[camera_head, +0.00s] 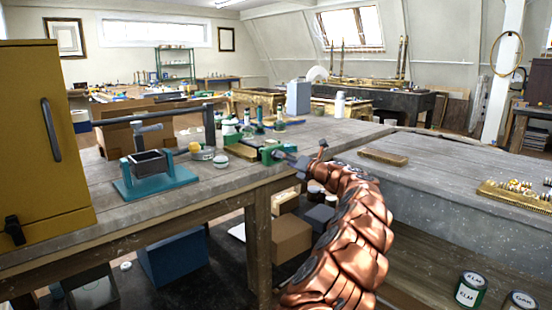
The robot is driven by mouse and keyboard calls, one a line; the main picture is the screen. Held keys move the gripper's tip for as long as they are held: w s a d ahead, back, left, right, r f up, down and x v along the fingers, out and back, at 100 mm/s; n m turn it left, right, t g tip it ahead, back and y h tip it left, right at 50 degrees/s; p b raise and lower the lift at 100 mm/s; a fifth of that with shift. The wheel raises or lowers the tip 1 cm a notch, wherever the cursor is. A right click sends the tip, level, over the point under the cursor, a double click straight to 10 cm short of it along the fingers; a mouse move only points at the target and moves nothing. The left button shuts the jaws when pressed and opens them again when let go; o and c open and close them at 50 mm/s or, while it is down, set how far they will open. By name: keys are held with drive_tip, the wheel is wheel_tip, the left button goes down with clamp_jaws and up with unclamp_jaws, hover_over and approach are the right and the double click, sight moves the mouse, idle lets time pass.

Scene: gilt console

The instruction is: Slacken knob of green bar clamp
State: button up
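The green bar clamp (268,152) appears to be the small green piece at the right front edge of the wooden workbench. Its knob cannot be made out at this size. My gripper (287,157), dark grey, is at the end of my copper arm, just right of the green piece and close to it. Whether they touch, and whether the fingers are open or shut, cannot be told.
The wooden workbench (225,178) also bears a teal-based fixture (155,185), small tins and bottles. A yellow cabinet (45,130) stands at left. A grey bench (450,185) at right holds a wooden block (383,157). Boxes lie below.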

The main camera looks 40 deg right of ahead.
drive_tip(key=shift+w, duration=2.6)
drive_tip(key=c, duration=1.1)
drive_tip(key=shift+a+r, duration=0.1)
drive_tip(key=shift+c, duration=0.3)
